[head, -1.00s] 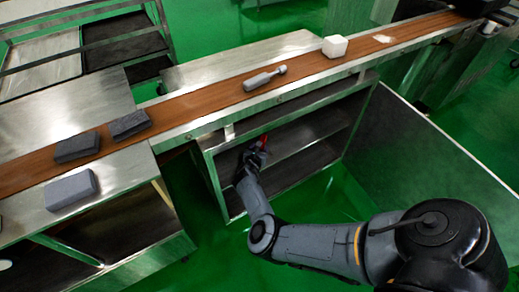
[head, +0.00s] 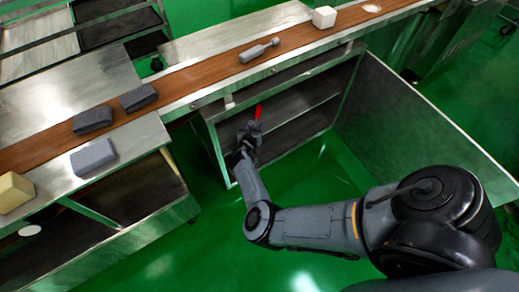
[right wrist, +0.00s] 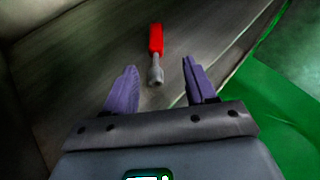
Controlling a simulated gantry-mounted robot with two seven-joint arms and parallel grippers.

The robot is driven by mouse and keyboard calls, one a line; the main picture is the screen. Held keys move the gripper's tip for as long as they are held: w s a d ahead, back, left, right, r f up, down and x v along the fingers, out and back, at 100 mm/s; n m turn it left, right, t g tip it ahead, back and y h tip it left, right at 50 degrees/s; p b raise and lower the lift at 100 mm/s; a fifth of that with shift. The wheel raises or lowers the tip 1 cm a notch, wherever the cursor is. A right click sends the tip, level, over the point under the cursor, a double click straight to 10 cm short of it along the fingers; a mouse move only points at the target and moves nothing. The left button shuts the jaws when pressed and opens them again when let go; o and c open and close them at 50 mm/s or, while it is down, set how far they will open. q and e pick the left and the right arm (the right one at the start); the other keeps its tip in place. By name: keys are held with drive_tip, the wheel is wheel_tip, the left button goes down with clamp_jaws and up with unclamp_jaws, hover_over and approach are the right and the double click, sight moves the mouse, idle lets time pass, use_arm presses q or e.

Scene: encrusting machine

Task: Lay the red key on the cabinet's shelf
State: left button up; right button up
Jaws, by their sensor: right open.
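The red key (head: 258,112) lies on the shelf (head: 299,99) of the open cabinet (head: 214,147), near its left end. In the right wrist view the key (right wrist: 156,42) has a red part pointing away and a grey end towards me, resting on the dark shelf surface (right wrist: 95,50). My right gripper (head: 250,130) is at the cabinet's open front. In the right wrist view its two fingers (right wrist: 159,76) are spread, with the key's grey end just beyond and between them, not clasped. My left gripper is not in view.
The cabinet door (head: 420,125) stands open at the right. A brown conveyor (head: 195,83) above carries dark blocks (head: 138,97), a grey tool (head: 259,50) and a white block (head: 324,17). A steel counter with a grey block (head: 93,157) is at the left. Green floor is clear in front.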

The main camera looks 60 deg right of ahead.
drive_tip(key=s+d+r+n+t+y, duration=0.1)
drive_tip(key=s+d+r+n+t, duration=0.15)
drive_tip(key=r+n, duration=0.45)
drive_tip(key=s+d+r+n+t+y, duration=0.1)
drive_tip(key=d+r+n+t+y, duration=0.15)
drive_tip(key=n, duration=0.85)
drive_tip(key=s+a+r+n+g+y, duration=0.1)
drive_tip(key=s+a+n+y, duration=0.1)
drive_tip(key=a+n, duration=0.6)
drive_tip(key=s+a+r+n+y, duration=0.1)
drive_tip(key=a+n+y, duration=0.2)
drive_tip(key=a+n, duration=0.4)
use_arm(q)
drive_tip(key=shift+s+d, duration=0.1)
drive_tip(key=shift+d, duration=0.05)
use_arm(e)
drive_tip(key=s+a+n+g+y, duration=0.4)
drive_tip(key=s+a+n, duration=1.3)
drive_tip(key=a, duration=0.5)
drive_tip(key=s+g, duration=0.1)
drive_tip(key=s, duration=0.1)
drive_tip(key=shift+s+a+r+g, duration=0.2)
drive_tip(key=shift+s+a+g, duration=0.1)
drive_tip(key=shift+s+g, duration=0.1)
